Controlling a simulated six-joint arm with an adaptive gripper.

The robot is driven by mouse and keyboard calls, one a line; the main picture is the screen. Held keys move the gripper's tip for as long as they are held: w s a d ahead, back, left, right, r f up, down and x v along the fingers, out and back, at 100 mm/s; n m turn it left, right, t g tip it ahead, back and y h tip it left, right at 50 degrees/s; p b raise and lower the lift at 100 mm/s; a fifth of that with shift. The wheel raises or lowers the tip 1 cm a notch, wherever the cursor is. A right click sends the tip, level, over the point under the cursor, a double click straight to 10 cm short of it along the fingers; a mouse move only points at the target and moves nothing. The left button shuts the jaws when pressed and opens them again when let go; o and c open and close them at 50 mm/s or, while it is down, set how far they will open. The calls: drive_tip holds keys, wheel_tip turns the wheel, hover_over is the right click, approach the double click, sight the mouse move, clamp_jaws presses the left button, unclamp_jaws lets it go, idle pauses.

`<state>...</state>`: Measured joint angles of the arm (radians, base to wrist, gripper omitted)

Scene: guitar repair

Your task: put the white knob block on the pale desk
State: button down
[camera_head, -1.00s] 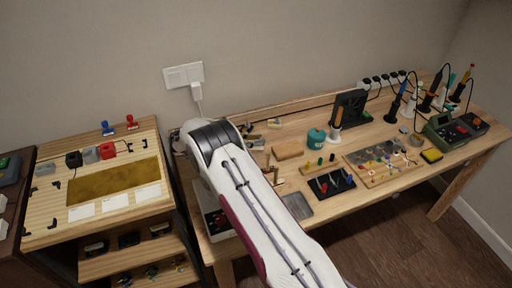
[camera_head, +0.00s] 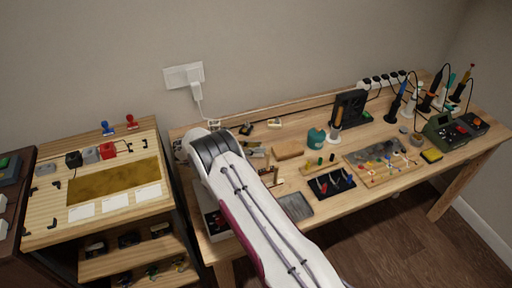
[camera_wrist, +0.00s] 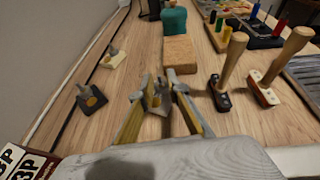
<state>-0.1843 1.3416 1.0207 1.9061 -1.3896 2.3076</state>
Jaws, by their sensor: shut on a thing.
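In the wrist view, my gripper (camera_wrist: 160,112) has its two tan-faced fingers on either side of a small grey-looking knob block (camera_wrist: 157,97) with a tan disc on it, and is shut on it. Its underside is hidden, so I cannot tell if it touches the surface. A cream-white knob block (camera_wrist: 113,60) stands apart, beyond and to the left. A black knob block (camera_wrist: 91,99) stands left of the fingers. The pale wooden desk (camera_head: 375,142) carries the cream-white block (camera_head: 274,123) and the black block (camera_head: 246,129).
A tan block (camera_wrist: 181,53) and a teal pot (camera_wrist: 173,20) stand beyond the gripper. Two wooden-handled tools (camera_wrist: 230,62) (camera_wrist: 282,58) stand upright to its right. Bare wood lies between them. Another pale wooden cabinet top (camera_head: 45,220) is at the left.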

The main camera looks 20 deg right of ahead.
drive_tip(key=shift+f, duration=0.1)
drive_tip(key=c, duration=2)
unclamp_jaws()
drive_tip(key=shift+o, duration=0.2)
drive_tip(key=v, duration=1.2)
